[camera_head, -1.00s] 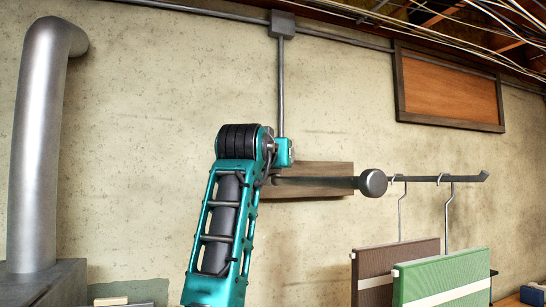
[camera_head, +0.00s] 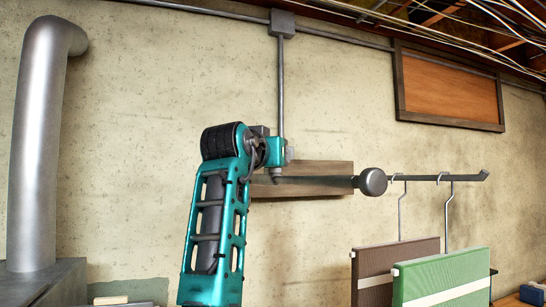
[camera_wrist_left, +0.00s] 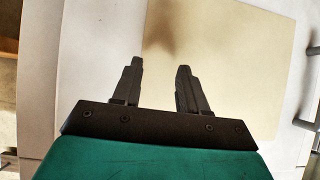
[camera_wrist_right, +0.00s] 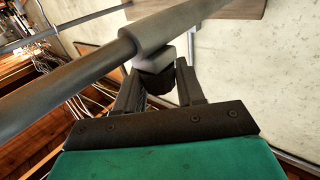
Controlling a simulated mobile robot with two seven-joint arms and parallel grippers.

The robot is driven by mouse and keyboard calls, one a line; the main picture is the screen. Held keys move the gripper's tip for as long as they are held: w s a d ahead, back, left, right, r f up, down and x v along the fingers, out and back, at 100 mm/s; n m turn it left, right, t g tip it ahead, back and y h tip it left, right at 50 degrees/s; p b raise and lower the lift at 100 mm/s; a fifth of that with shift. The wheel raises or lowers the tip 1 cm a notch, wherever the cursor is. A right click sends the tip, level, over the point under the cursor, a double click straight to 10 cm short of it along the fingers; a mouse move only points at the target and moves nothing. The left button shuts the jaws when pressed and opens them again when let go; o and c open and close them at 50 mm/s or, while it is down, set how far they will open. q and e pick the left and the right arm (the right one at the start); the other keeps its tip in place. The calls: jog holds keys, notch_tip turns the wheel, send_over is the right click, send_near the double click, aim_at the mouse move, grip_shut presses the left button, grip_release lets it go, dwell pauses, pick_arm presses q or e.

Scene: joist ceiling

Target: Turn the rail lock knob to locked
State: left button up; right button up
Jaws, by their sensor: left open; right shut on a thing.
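In the right wrist view the rail (camera_wrist_right: 75,85) crosses the upper left and has a thicker collar (camera_wrist_right: 172,28). A small dark knob (camera_wrist_right: 154,80) sits under that collar. My right gripper (camera_wrist_right: 160,82) is shut on the knob, one finger on each side. Its lock marking cannot be read. My left gripper (camera_wrist_left: 160,68) is open and empty in the left wrist view, above a pale surface.
A brown panel (camera_head: 395,262) and a green panel (camera_head: 440,277) hang by hooks from the rail's right part. The wooden board (camera_head: 325,170) is on the wall. A vertical conduit (camera_head: 281,90) runs above. A large grey pipe (camera_head: 35,150) stands far left.

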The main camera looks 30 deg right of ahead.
jog(key=m+g+h, duration=0.1)
jog(key=m+g, duration=0.1)
jog(key=g, duration=0.1)
jog(key=m+g+h, duration=0.2)
jog(key=shift+g, duration=0.4)
jog(key=shift+m+g+h, duration=0.3)
jog(key=shift+m+g, duration=1.2)
jog(key=shift+g, duration=0.7)
jog(key=shift+m+g, duration=0.4)
jog(key=shift+g, duration=0.2)
jog(key=o, duration=0.9)
